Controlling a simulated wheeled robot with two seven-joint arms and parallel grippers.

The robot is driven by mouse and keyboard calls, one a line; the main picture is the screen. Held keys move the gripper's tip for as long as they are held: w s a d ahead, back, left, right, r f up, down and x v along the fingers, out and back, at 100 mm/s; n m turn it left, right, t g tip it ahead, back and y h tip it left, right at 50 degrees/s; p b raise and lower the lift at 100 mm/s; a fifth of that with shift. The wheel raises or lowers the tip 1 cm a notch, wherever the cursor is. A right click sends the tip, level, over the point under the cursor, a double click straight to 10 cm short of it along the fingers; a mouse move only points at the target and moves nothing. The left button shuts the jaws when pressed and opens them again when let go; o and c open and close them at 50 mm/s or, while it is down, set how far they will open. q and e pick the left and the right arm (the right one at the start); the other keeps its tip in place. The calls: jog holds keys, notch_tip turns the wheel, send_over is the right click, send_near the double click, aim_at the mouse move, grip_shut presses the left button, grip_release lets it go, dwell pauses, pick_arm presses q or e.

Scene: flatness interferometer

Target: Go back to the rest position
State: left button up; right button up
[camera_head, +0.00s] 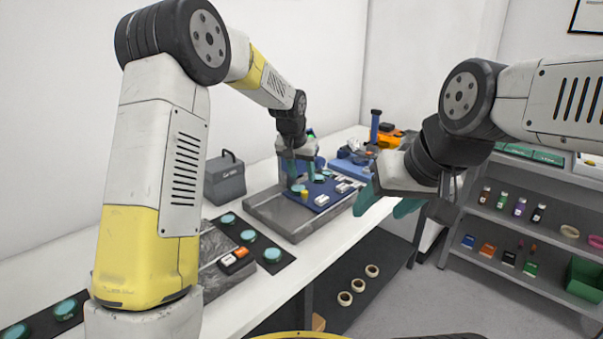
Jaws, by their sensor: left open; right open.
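My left gripper (301,168) is at the end of the white and yellow arm from the left. It is open above the blue mat (322,204) on the grey tray (265,210), its teal fingers pointing down near small items there. My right gripper (385,207) is open and empty. It hangs in front of the bench's right part, with its teal fingers apart, and appears clear of the bench. My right arm comes in from the right edge and hides part of the shelf unit.
The white bench (120,245) runs along the wall. It holds a grey box (225,178), a dark strip with teal discs (248,236), a grey block with an orange item, and blue and orange things at the far end. A shelf unit (535,222) with small bottles stands at right.

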pick_arm(q)
jog(key=s+a+r+n, duration=0.1)
jog(key=s+a+r, duration=0.35)
jog(key=s, duration=0.35)
jog(key=s+a+r+n+t, duration=0.1)
jog(key=s+a+r, duration=0.35)
jog(key=s, duration=0.35)
jog(key=s+a+r+n, duration=0.1)
jog(key=s+a+r, duration=0.35)
jog(key=s, duration=0.35)
jog(key=s+a+f+n+t, duration=0.1)
jog(key=s+a, duration=0.1)
jog(key=s, duration=0.9)
jog(key=shift+s+f, duration=0.35)
jog(key=shift+s, duration=0.05)
